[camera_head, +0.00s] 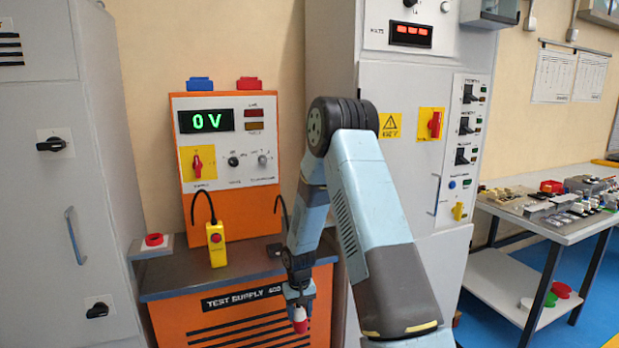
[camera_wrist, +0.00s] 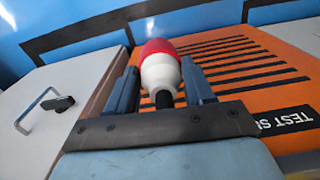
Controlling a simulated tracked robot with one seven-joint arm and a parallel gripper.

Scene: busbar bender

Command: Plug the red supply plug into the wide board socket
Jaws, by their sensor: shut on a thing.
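The red supply plug (camera_head: 299,319) has a red end and a white body, and it hangs below my gripper (camera_head: 299,294) in the head view. In the wrist view the plug (camera_wrist: 159,68) sits between the two fingers of my gripper (camera_wrist: 160,85), with its red end pointing away from the palm. My gripper is shut on it. The plug is in front of the orange test supply's lower front and appears apart from it. I cannot make out the wide board socket in either view.
The orange test supply cabinet (camera_head: 225,310) has a grey top carrying a yellow pendant (camera_head: 216,245) and a control panel reading 0 V. Grey cabinets stand left (camera_head: 60,200) and right (camera_head: 400,180) of it. A cluttered table (camera_head: 560,228) is at the right.

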